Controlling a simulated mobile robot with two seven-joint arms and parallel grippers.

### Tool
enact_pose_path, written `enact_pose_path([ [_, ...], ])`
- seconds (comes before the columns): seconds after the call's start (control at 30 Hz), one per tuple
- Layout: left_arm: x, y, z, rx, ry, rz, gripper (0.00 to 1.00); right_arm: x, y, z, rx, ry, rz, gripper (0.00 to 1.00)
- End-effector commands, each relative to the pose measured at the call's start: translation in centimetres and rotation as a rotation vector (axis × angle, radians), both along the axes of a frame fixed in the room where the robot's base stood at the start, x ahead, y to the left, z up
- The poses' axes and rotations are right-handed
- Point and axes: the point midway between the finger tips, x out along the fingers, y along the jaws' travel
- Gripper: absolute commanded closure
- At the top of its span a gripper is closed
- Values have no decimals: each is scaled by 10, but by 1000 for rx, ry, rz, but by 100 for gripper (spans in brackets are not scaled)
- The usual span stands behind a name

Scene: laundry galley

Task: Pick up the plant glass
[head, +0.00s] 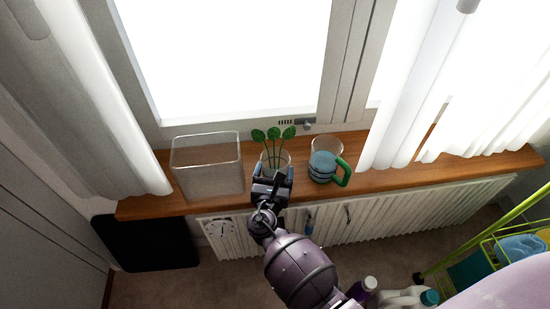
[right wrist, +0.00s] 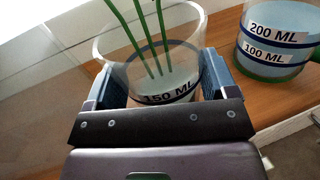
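The plant glass is a clear cup (head: 284,158) with several green leaf stems standing in it. It is upright on the wooden windowsill. In the right wrist view the glass (right wrist: 183,62) shows a dark band and a "150 ML" label. My right gripper (head: 274,171) reaches it from the front, low on the glass. In the right wrist view its fingers (right wrist: 166,82) are spread, one on each side of the glass. I see no clear grip on it, and the fingertips are partly hidden. My left gripper is out of view.
A clear rectangular container (head: 207,178) stands left of the glass. A measuring mug (head: 322,167) with a green handle stands close on the right. White curtains (head: 400,110) hang to the sill on both sides. A radiator (head: 390,215) is below. Bottles (head: 405,300) stand on the floor at right.

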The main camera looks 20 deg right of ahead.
Motion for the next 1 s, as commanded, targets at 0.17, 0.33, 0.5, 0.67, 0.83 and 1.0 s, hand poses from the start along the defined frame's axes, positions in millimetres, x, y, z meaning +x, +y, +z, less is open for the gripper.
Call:
enact_pose_path([
  [0.17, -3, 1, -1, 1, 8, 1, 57, 0, 0, 0, -1, -1, 0, 51],
  [0.33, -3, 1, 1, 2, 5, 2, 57, 0, 0, 3, 0, -2, 0, 51],
  [0.5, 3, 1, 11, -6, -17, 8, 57, 2, 0, 23, 1, -10, 0, 51],
  [0.67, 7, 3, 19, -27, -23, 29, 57, 3, 0, 63, 2, -19, 0, 51],
  [0.83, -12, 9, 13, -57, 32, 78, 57, 3, 0, 111, 2, -24, 0, 51],
  [1.0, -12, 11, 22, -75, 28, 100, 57, 2, 0, 151, 2, -20, -1, 51],
])
